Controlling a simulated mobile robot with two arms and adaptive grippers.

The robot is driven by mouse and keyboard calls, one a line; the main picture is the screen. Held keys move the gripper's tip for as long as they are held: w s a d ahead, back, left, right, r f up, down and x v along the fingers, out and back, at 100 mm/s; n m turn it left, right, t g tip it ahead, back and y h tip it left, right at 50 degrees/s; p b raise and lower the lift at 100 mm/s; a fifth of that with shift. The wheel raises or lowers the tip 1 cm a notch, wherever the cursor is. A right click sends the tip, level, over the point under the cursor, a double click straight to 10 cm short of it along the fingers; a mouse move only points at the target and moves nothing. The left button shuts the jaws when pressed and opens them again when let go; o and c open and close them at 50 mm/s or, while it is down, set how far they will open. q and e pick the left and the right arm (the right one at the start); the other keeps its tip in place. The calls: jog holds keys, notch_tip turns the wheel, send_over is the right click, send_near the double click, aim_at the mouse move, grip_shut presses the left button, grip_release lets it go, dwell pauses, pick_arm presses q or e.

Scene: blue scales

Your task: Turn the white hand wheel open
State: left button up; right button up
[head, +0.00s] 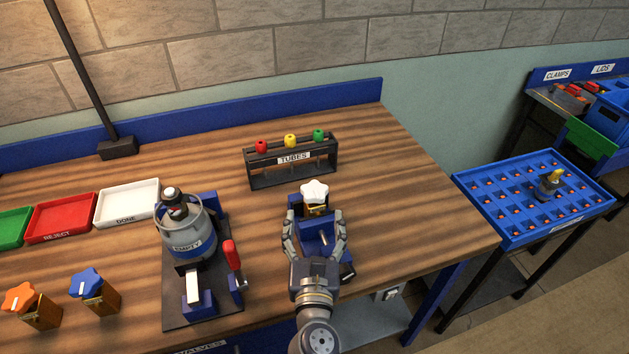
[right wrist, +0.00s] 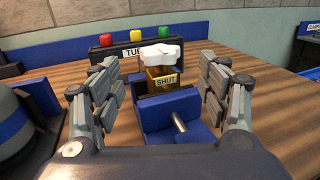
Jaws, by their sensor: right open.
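The white hand wheel (head: 315,191) sits on top of a small brass valve block held in a blue vise (head: 318,236) on the wooden bench. In the right wrist view the white wheel (right wrist: 161,54) is straight ahead, and the block below it carries a label reading SHUT (right wrist: 163,82). My right gripper (head: 314,220) is open, its fingers on either side of the vise, nearer to me than the wheel. In the right wrist view the open fingers (right wrist: 160,90) frame the vise, with nothing visible held between them. My left gripper is out of view.
A TUBES rack (head: 292,160) with red, yellow and green caps stands behind the wheel. A grey canister labelled EMPTY (head: 186,232) in a fixture with a red-handled clamp (head: 232,255) stands to the left. Orange (head: 22,297) and blue (head: 87,283) hand wheels are at front left.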

aim_at(315, 201)
jog(key=w, duration=0.3)
jog(key=w+p, duration=0.1)
jog(key=w, duration=0.1)
jog(key=shift+w+r, duration=0.1)
jog(key=shift+r, duration=0.25)
jog(key=w, duration=0.3)
jog(key=shift+f, duration=0.15)
jog(key=shift+w, duration=0.55)
jog(key=shift+c, duration=1.1)
jog(key=c, duration=0.9)
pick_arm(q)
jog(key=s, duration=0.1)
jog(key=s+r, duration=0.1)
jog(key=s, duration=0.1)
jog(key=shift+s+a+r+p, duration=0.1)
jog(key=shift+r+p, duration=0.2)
pick_arm(e)
jog(key=shift+o, duration=0.2)
